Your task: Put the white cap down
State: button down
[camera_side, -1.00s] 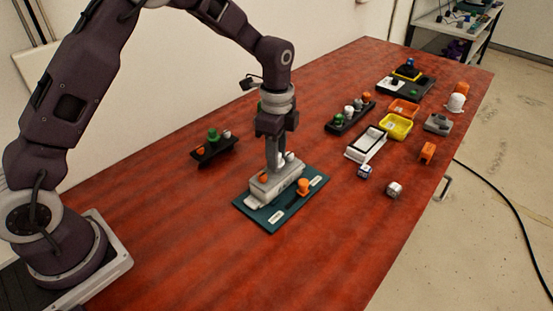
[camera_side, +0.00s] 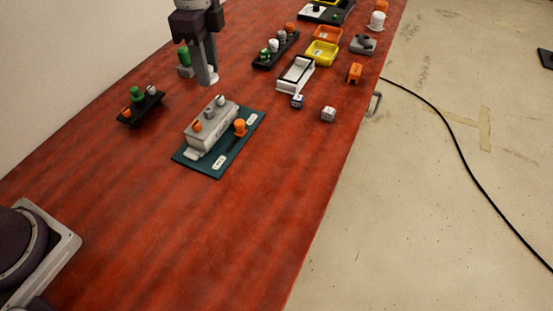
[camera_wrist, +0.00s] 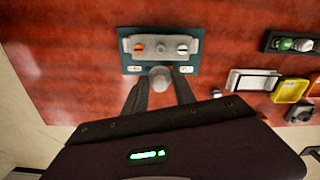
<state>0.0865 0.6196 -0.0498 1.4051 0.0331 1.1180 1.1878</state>
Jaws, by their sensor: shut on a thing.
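My gripper (camera_side: 205,79) is raised above the table behind the grey box, its fingers pointing down. In the wrist view my gripper (camera_wrist: 160,84) is shut on a rounded whitish cap (camera_wrist: 160,74); in the side view the cap is hard to tell from the fingertips. The grey box (camera_side: 207,129) stands on a teal board (camera_side: 209,173) and carries an orange, a dark grey and a white piece (camera_side: 220,101) in a row. An orange cap (camera_side: 239,127) stands on the board between two white labels; the held cap seems to hide it in the wrist view.
A black rack (camera_side: 150,109) with coloured pieces stands left; another (camera_side: 263,66) stands at the back. A green-topped grey thing (camera_side: 184,58) is close beside my fingers. A white tray (camera_side: 296,74) and yellow bin (camera_side: 322,53) stand right. The front table is clear.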

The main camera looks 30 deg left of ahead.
jog(key=s+d+f+m, duration=0.2)
jog(key=d, duration=0.4)
jog(key=s+d+f+m, duration=0.1)
jog(key=d+f+m, duration=0.1)
jog(key=d, duration=0.4)
jog(key=m, duration=0.4)
send_over(292, 204)
notch_tip(292, 204, down, 3)
notch_tip(292, 204, down, 10)
jog(key=shift+s+f, duration=0.1)
jog(key=shift+f, duration=0.1)
jog(key=c, duration=1)
grip_release()
